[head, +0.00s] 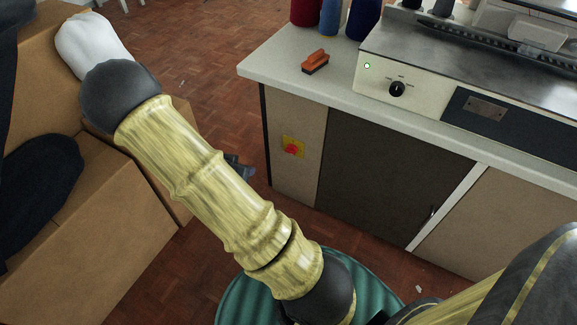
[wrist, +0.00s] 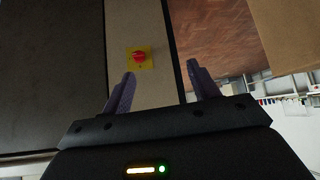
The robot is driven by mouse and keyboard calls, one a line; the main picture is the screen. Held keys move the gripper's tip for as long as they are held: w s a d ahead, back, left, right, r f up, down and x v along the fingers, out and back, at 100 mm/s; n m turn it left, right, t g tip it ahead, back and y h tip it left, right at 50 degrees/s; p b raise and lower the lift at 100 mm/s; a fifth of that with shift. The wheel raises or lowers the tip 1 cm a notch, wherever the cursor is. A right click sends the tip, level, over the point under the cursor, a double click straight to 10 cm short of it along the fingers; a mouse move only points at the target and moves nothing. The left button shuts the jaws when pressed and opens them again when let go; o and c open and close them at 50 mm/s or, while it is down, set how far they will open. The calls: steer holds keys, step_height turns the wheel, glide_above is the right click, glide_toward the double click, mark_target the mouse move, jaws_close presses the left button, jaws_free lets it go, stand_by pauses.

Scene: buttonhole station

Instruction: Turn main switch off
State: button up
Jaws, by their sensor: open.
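The main switch is a red rotary knob (head: 292,149) on a yellow plate (head: 287,140), on the narrow beige side panel of the bench. In the wrist view the red knob (wrist: 139,58) shows just beyond the tip of the left finger, off-centre to the left of the jaw gap. My gripper (wrist: 160,70) is open and empty, its two purplish-grey fingers apart, and I see no contact with the knob. In the head view my gripper (head: 240,168) is mostly hidden behind my arm, left of the switch. The knob's exact setting is too small to tell.
The bench top (head: 290,60) holds an orange brush (head: 316,61), thread cones (head: 362,20) and a machine with a black dial (head: 397,89). A dark cabinet door (head: 375,180) is right of the switch. Cardboard boxes (head: 100,225) stand left. Open floor (head: 215,60) lies between.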

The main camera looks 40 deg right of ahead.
steer(key=d+f+m+t+h+b, duration=0.1)
steer(key=d+f+h+b, duration=0.3)
steer(key=f+b, duration=0.4)
steer(key=d+f+m+h+b, duration=0.1)
steer(key=d+f+h+b, duration=0.3)
steer(key=f+b, duration=0.5)
steer(key=shift+m+t+h+b, duration=0.35)
steer(key=shift+m+t+h, duration=0.05)
steer(key=shift+h, duration=0.4)
steer(key=shift+s+f, duration=0.1)
steer(key=shift+d, duration=0.1)
steer(key=b, duration=0.7)
glide_toward(291, 150)
steer(key=x, duration=0.9)
steer(key=shift+a+f, duration=0.25)
steer(key=shift+f, duration=0.15)
steer(key=shift+c, duration=0.2)
